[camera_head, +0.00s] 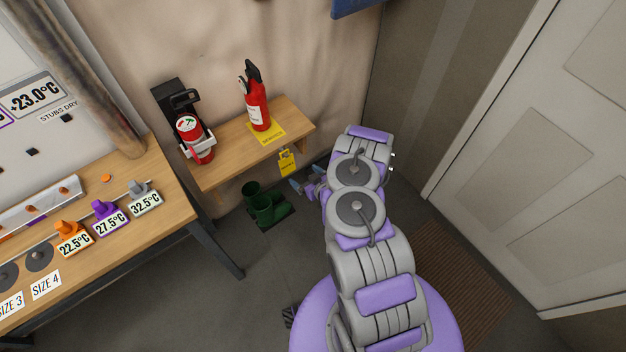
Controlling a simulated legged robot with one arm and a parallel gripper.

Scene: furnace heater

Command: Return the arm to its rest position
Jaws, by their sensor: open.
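My arm (360,205), grey with purple panels, extends forward from my purple base at the bottom of the head view. My gripper (301,187) shows small at the arm's far left side, below the right end of the wooden shelf. It is partly hidden behind the arm's joints. Its jaws are open, and I see nothing between them. It is right of the green boots (266,203) on the floor and appears apart from them.
A wooden shelf (222,177) holds a red extinguisher (258,108) and another red canister (190,133) in a black-and-white holder. A workbench (152,222) with coloured, temperature-labelled pieces stands left. A white door (560,150) is right. Floor (235,310) between bench and base is clear.

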